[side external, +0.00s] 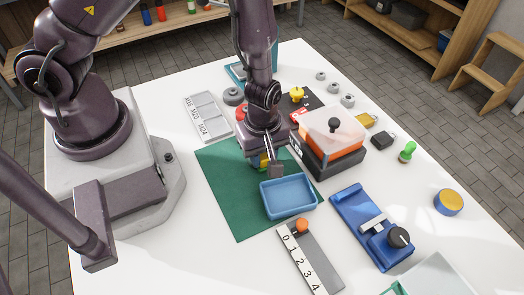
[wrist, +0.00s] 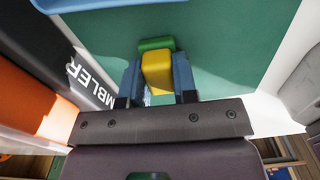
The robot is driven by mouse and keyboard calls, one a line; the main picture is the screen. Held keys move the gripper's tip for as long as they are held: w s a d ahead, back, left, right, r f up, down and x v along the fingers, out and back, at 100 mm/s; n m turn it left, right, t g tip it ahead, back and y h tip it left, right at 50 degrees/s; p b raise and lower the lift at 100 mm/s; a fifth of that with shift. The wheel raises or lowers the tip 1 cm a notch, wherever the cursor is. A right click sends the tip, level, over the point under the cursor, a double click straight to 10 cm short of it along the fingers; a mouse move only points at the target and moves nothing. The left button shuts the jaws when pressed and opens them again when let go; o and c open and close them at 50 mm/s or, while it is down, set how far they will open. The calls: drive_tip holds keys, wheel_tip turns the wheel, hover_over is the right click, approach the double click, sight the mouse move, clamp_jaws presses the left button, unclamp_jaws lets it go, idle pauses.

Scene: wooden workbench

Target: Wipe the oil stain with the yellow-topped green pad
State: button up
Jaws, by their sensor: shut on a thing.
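The yellow-topped green pad shows in the wrist view (wrist: 157,72), its yellow block between my two blue fingers and its green part just beyond the fingertips. My gripper (wrist: 158,80) is shut on the yellow block. In the side view my gripper (side external: 264,163) is low over the green mat (side external: 222,180), behind the blue tray; only a bit of yellow shows there. I cannot tell whether the pad touches the mat. I cannot make out the oil stain in either view; my arm, gripper and the tray hide part of the mat.
A blue tray (side external: 288,196) sits on the mat close in front of my gripper. A black-and-orange box with a clear lid (side external: 332,140) stands close at the right. A grey labelled tray (side external: 208,117) lies behind left. The mat's left part is clear.

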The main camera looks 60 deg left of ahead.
drive_tip(key=shift+a, duration=3.15)
drive_tip(key=shift+w+a, duration=0.15)
drive_tip(key=shift+w, duration=0.05)
drive_tip(key=shift+w+r, duration=0.1)
drive_tip(key=shift+w, duration=0.3)
drive_tip(key=shift+d, duration=0.35)
drive_tip(key=shift+w+d, duration=0.1)
drive_tip(key=shift+d, duration=2.95)
drive_tip(key=shift+d+r, duration=0.15)
drive_tip(key=shift+d, duration=0.25)
drive_tip(key=shift+a+f, duration=0.35)
drive_tip(key=shift+a, duration=3.5)
wheel_tip(320, 180, up, 8)
drive_tip(key=shift+d+r, duration=0.15)
